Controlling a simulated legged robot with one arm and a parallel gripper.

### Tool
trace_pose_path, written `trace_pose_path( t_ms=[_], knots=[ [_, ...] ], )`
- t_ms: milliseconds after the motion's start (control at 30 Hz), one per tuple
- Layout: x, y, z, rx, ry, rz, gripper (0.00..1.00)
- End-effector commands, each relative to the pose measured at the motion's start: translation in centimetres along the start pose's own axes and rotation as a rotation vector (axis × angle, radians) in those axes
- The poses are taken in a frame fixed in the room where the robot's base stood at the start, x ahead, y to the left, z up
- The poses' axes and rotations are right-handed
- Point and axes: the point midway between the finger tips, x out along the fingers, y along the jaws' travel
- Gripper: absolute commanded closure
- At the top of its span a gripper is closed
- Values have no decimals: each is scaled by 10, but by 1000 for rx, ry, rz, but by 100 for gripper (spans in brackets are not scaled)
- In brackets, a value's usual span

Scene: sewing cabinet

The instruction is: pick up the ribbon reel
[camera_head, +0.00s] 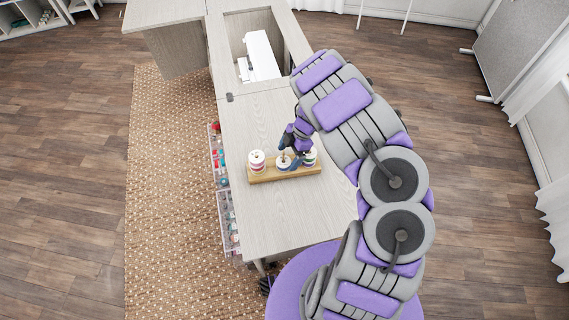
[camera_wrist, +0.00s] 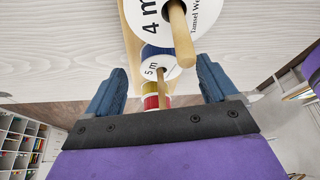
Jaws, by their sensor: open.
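Several ribbon reels sit on pegs of a wooden stand; I cannot tell which one the task means. In the head view a white-topped left reel (camera_head: 257,158) is clear, and a middle reel (camera_head: 283,161) and a right reel (camera_head: 310,156) are partly behind my gripper (camera_head: 290,153). In the wrist view a large white reel marked "4 m" (camera_wrist: 150,22) is at the top. A blue-edged reel marked "5 m" (camera_wrist: 152,68) shows between the open, empty fingers of my gripper (camera_wrist: 160,84), with yellow and red reels (camera_wrist: 150,101) behind. Contact cannot be told.
The wooden stand (camera_head: 265,178) rests on the pale cabinet top (camera_head: 275,225), which is mostly clear. A white sewing machine (camera_head: 261,55) sits in the recess behind. A drawer of small items (camera_head: 220,185) lies along the left edge, above a woven rug (camera_head: 165,200).

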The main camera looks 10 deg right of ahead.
Motion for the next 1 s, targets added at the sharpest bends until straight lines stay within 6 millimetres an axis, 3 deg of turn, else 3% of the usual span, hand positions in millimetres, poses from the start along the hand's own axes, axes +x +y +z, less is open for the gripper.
trace_pose_path(
  t_ms=[133, 400, 1000],
  knots=[
    [23, -1, -2, 1, 5, -5, 14],
    [25, -1, 0, 0, 3, -2, 15],
    [24, 0, 0, -1, 2, -2, 72]
  ],
)
